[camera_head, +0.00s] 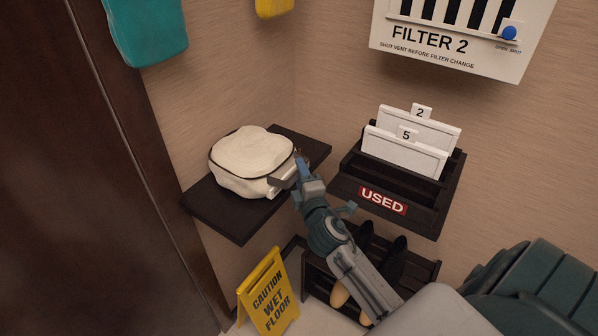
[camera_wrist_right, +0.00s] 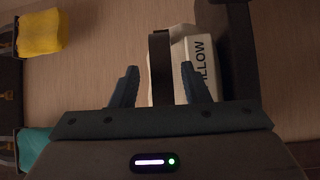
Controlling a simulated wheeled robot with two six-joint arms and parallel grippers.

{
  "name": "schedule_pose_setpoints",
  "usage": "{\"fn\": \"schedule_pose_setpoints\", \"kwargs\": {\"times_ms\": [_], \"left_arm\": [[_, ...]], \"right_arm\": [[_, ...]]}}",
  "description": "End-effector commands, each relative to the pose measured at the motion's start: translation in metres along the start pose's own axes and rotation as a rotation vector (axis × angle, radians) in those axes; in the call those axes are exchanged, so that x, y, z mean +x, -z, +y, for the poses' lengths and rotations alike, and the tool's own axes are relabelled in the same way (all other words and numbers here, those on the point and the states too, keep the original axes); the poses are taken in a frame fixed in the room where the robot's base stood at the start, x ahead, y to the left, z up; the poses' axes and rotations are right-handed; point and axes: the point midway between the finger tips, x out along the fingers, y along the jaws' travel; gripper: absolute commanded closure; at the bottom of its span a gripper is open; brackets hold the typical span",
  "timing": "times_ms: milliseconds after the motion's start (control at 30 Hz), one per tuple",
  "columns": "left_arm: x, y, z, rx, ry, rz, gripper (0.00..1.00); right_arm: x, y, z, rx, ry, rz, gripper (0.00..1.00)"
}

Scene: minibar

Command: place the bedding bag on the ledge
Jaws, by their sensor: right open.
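The bedding bag (camera_head: 250,160), cream-white and rounded with dark piping, lies on the dark ledge (camera_head: 222,208) against the wall. In the right wrist view its label, partly reading "PILLOW" (camera_wrist_right: 200,58), shows beside a dark strap-like handle (camera_wrist_right: 160,68). My right gripper (camera_head: 296,172) is at the bag's right front side, by the handle. In the right wrist view my right gripper (camera_wrist_right: 160,88) is open, with the handle between its spread fingers. Whether the fingers touch it cannot be told. My left gripper is not in view.
A dark "USED" rack (camera_head: 340,189) with white numbered panels is right of the ledge. A yellow wet-floor sign (camera_head: 267,292) and a low shoe rack (camera_head: 318,278) stand below. Teal (camera_head: 147,30) and yellow (camera_head: 273,7) items hang above. A dark door (camera_head: 90,190) is left.

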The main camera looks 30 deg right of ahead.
Motion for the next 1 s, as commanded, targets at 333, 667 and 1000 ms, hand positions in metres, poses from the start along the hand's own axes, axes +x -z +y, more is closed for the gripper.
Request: {"fn": "schedule_pose_setpoints", "kwargs": {"times_ms": [333,667,1000], "left_arm": [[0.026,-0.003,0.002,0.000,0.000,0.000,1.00],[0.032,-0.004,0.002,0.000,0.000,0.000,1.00],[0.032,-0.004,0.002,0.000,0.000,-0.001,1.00]], "right_arm": [[-0.075,0.000,-0.004,0.001,0.002,0.000,0.58],[-0.102,0.000,0.000,0.001,0.000,0.000,0.58],[-0.095,-0.001,-0.041,0.034,0.076,0.001,0.58]]}}
